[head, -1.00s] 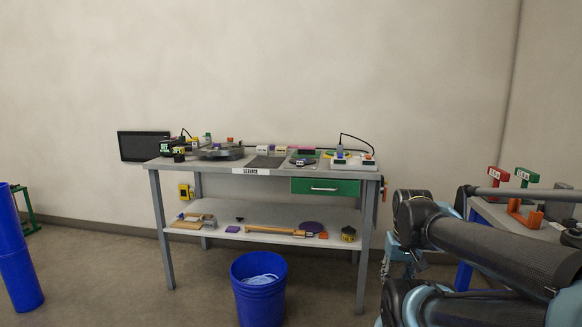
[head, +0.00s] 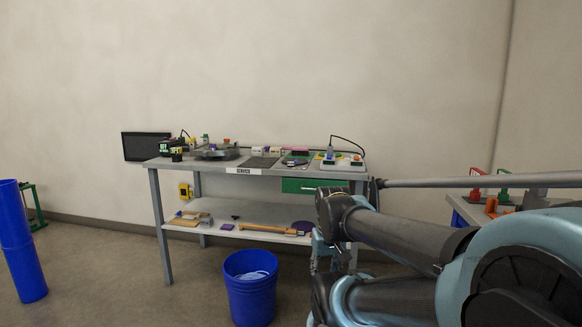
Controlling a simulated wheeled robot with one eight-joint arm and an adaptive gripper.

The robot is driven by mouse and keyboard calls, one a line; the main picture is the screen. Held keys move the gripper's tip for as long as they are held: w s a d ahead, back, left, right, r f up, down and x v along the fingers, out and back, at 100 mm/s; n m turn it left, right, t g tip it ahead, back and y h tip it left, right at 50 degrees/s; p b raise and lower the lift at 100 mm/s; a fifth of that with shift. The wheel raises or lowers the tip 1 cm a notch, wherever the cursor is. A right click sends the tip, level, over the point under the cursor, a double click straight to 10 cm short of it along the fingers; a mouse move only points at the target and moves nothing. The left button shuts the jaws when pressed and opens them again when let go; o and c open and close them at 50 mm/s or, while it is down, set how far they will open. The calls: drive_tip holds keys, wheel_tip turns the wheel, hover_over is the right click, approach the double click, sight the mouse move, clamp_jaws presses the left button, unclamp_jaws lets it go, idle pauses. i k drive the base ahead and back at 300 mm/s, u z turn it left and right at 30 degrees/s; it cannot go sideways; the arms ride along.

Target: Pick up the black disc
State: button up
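A larger dark round plate (head: 217,154) is part of a device further left on the same top. My arm reaches in from the right, in front of the cart's right end. My gripper (head: 319,254) seems to be the pale blue-grey part hanging at the arm's far end, well in front of the cart. Its fingers cannot be made out, and I see nothing held.
A blue bucket (head: 250,300) stands on the floor before the cart. The lower shelf (head: 215,230) holds several small things. My arm hides part of the green drawer (head: 297,186). Another bench (head: 468,211) is at right.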

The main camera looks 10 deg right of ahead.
sight(293, 162)
drive_tip(key=u, duration=0.05)
drive_tip(key=i, duration=1)
drive_tip(key=z, duration=0.05)
